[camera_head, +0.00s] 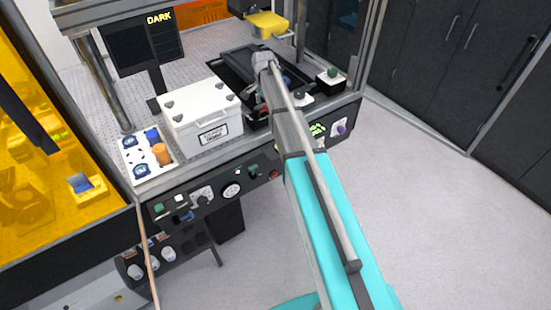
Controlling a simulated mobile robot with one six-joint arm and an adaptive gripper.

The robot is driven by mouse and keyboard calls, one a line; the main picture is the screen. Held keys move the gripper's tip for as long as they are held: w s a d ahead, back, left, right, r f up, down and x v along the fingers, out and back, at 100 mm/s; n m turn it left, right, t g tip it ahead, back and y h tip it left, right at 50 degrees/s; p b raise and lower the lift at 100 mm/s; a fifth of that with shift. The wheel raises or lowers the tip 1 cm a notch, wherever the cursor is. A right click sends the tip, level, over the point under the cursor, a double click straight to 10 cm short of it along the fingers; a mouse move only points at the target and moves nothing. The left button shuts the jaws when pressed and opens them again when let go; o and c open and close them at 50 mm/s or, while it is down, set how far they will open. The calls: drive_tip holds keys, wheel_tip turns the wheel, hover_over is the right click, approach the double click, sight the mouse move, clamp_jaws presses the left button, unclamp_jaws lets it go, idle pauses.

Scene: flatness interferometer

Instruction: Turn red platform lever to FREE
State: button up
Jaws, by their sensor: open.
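My arm reaches from the bottom of the head view over the bench to the instrument. My gripper (257,115) is small and dark at the end of the arm, just right of the white box. It points down near the bench's front edge; its fingers are hard to make out, but it is open. A small red part (274,174) shows on the dark front panel (215,188), partly beside my arm. I cannot tell whether it is the red platform lever. No FREE label is legible, and my arm hides part of the panel and instrument.
A white box (202,118) with a label stands left of my gripper. A white tray (147,160) with an orange cup is farther left. A "DARK" display (145,45) stands behind. Metal posts and amber panels bound the left. Open floor (430,220) lies to the right.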

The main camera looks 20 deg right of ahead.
drive_tip(key=n, duration=0.1)
drive_tip(key=w+a+n, duration=0.1)
drive_tip(key=n, duration=0.3)
drive_tip(key=shift+w+a, duration=0.2)
drive_tip(key=shift+w, duration=0.15)
drive_tip(key=n, duration=0.2)
drive_tip(key=a+n, duration=0.2)
drive_tip(key=n, duration=0.1)
drive_tip(key=shift+w+n, duration=0.3)
drive_tip(key=shift+w, duration=0.05)
drive_tip(key=shift+r+p, duration=0.35)
drive_tip(key=shift+p, duration=0.05)
wheel_tip(320, 180, up, 13)
drive_tip(key=p, duration=1.3)
drive_tip(key=s+f+b, duration=0.3)
drive_tip(key=s, duration=0.8)
drive_tip(key=s+f+n+b, duration=0.1)
drive_tip(key=s+f+b, duration=0.3)
drive_tip(key=s, duration=0.7)
drive_tip(key=s+a+f+b, duration=0.1)
drive_tip(key=s+f+b, duration=0.3)
drive_tip(key=s, duration=0.7)
drive_tip(key=shift+s+f+n, duration=0.15)
drive_tip(key=shift+s+n, duration=0.05)
drive_tip(key=shift+n, duration=0.2)
drive_tip(key=shift+s, duration=0.1)
